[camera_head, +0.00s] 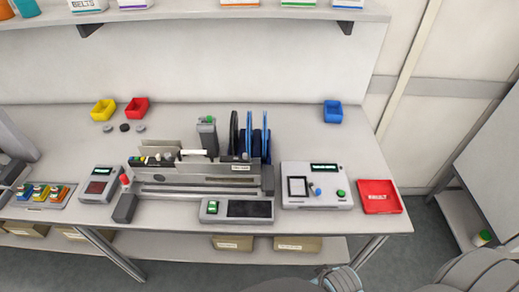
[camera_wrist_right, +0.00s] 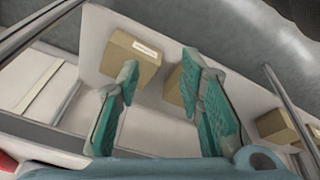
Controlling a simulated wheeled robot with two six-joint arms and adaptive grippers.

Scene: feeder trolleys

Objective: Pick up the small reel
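Several thin reels stand on edge in a rack on the bench in the head view: a black reel (camera_head: 234,133) and blue reels (camera_head: 248,133), (camera_head: 265,133). I cannot tell which one is the small reel. The lower parts of the reels are hidden by the rack's front. My right gripper (camera_wrist_right: 160,75) shows in its wrist view with its teal fingers wide apart and nothing between them. It points down toward the lower shelf with cardboard boxes, away from the reels. My left gripper is not in view.
On the bench (camera_head: 350,115) stand a white device with a screen (camera_head: 330,196), a red tray (camera_head: 380,197), a blue bin (camera_head: 333,111), and yellow (camera_head: 103,110) and red (camera_head: 137,108) bins. Cardboard boxes (camera_wrist_right: 132,57) sit on the lower shelf. An upper shelf (camera_head: 200,14) overhangs the back.

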